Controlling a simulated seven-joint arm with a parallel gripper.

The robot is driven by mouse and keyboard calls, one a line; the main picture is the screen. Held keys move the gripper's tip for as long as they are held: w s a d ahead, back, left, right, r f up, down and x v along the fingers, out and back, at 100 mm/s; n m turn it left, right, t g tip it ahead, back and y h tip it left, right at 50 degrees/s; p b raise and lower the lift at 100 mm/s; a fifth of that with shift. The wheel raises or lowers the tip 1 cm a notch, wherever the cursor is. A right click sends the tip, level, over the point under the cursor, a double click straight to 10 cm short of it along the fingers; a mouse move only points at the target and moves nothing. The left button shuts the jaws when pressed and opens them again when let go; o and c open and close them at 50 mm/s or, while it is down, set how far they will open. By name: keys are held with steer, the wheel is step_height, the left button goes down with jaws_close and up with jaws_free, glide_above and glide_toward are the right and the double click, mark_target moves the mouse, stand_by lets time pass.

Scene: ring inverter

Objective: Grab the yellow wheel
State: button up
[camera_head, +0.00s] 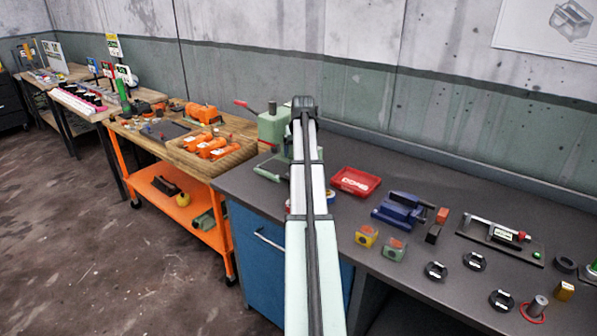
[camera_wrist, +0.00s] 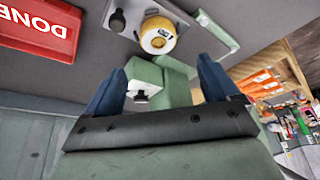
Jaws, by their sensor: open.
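A round yellow wheel (camera_wrist: 158,37) with a pale, labelled face shows in the wrist view, next to a dark knob-like piece. It lies ahead of my gripper, apart from the fingers. My gripper (camera_wrist: 160,68) is open, with its two blue fingers spread and nothing held. A green block-like body (camera_wrist: 172,75) shows between and beyond the fingers; I cannot tell whether it touches them. In the head view my arm reaches toward the green machine (camera_head: 273,126) and hides my gripper. I cannot make out this wheel there.
A red tray (camera_head: 356,181) marked DONE lies on the grey bench, right of my arm. A blue vise (camera_head: 400,210), small blocks and several dark rings lie further right. An orange cart (camera_head: 175,200) with orange parts stands left. A wall is behind the bench.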

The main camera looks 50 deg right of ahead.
steer(key=shift+x, duration=1.5)
steer(key=shift+s+x, duration=0.15)
steer(key=shift+x, duration=1.15)
steer(key=shift+s+x, duration=0.1)
steer(key=shift+x, duration=1.2)
steer(key=shift+a+f, duration=0.1)
steer(key=shift+a, duration=0.05)
steer(key=shift+c, duration=0.2)
steer(key=c, duration=1.5)
